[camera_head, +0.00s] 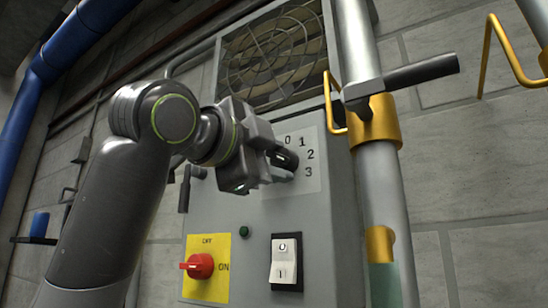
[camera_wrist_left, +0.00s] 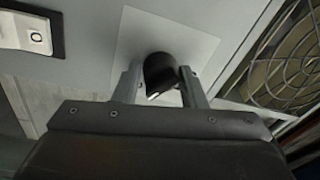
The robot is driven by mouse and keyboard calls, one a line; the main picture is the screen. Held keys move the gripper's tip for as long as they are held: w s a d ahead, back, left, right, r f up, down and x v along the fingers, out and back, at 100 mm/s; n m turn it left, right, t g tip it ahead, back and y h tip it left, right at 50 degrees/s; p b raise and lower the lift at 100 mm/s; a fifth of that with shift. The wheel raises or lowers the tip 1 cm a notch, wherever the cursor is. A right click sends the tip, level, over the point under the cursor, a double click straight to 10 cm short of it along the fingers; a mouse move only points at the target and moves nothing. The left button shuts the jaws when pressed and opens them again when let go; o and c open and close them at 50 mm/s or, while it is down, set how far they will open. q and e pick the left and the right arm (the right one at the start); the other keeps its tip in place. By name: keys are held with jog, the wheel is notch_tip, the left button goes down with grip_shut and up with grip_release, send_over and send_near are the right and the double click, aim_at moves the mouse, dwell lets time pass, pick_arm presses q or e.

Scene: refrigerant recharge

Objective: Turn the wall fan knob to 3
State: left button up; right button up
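The wall fan knob (camera_head: 290,158) is black and round, on a white plate (camera_head: 310,184) marked 0, 1, 2 and 3 on the grey cabinet. My left gripper (camera_head: 278,165) is at the knob and covers part of it. In the left wrist view the knob (camera_wrist_left: 160,72) lies between the two fingertips (camera_wrist_left: 161,68). The fingers flank it closely; whether both touch it I cannot tell. A short white mark shows on the knob's lower edge in that view. Which number it points to is not clear. My right gripper is not in view.
A fan grille (camera_head: 275,52) is above the plate. A red rotary switch (camera_head: 200,266) on yellow and a white rocker switch (camera_head: 285,262) sit below. A thick grey pipe (camera_head: 378,190) with a yellow collar and dark lever (camera_head: 420,72) stands close on the right.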

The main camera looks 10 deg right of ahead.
pick_arm(q)
jog(key=o, duration=0.4)
jog(key=shift+c, duration=0.2)
jog(key=shift+s+a, duration=0.2)
jog(key=b+v, duration=0.7)
jog(key=v, duration=1)
jog(key=shift+w, duration=0.2)
